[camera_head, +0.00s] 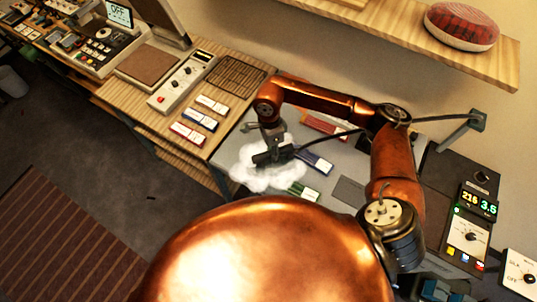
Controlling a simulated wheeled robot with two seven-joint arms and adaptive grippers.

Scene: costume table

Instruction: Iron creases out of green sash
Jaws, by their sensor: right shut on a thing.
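My right gripper (270,138) is shut on a dark iron (272,157) at the left part of the grey board. White steam spreads around the iron and hides part of the surface. A green sash (304,191) lies folded or rolled just below and right of the iron, partly covered by the steam. Whether the iron touches it, and its creases, cannot be made out. My left gripper is not in view.
A blue sash (314,161) and a red sash (324,124) lie on the grey board (325,180). A dark cord runs from the iron to a wall bracket (477,119). A control box (478,203) showing 216 and 3.5 stands right. Labelled cards (200,121) lie on the wooden table.

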